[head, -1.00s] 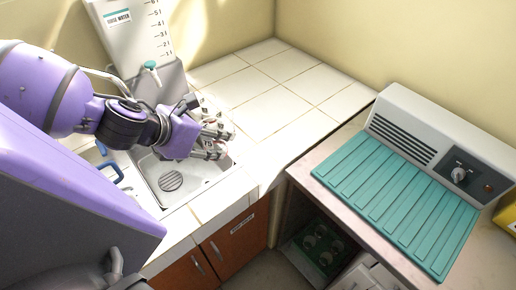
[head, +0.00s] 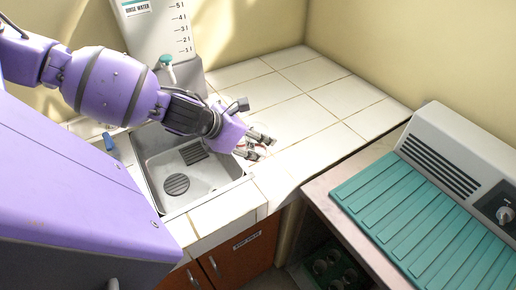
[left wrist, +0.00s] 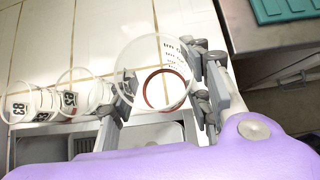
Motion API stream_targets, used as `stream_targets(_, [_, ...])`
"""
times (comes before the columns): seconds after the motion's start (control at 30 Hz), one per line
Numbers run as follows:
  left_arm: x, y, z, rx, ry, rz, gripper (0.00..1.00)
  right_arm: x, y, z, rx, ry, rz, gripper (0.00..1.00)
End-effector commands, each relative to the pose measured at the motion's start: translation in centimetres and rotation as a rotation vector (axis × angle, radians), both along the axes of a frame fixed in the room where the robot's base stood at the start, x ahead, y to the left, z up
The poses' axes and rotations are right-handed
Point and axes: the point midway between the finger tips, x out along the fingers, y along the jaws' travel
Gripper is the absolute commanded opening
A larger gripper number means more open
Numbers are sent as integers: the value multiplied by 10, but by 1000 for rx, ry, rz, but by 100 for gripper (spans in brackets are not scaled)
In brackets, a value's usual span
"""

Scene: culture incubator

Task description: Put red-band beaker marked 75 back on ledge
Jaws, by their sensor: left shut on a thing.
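My left gripper (head: 262,147) is above the white tiled ledge (head: 340,97), just right of the sink. In the left wrist view its fingers (left wrist: 165,95) are shut on either side of a clear beaker (left wrist: 130,84) with a dark red band. Dark marks show on the beaker's far wall, but its number is not readable. White tiles show behind it. In the head view the beaker is too faint and blocked by the fingers to make out. My right gripper is not in view.
Several other clear beakers with number labels (left wrist: 70,103) stand to the left in the left wrist view. The metal sink (head: 160,145) is beside the ledge. A rinse water tank (head: 160,35) stands behind it. A teal ribbed mat (head: 425,215) lies at the right. The ledge's far right is clear.

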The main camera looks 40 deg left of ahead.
Motion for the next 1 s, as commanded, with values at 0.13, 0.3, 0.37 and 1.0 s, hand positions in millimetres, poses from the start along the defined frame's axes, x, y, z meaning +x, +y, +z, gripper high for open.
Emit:
stream_targets(0.13, [8, 1, -8, -2, -2, 0, 4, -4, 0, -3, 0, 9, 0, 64])
stream_targets(0.3, [11, 2, -34, -3, 1, 0, 4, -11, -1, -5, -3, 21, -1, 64])
stream_targets(0.37, [11, 2, -40, -2, 0, 0, 4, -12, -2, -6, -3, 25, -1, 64])
stream_targets(1.0, [12, 3, -47, 0, -2, 1, 64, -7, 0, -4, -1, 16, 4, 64])
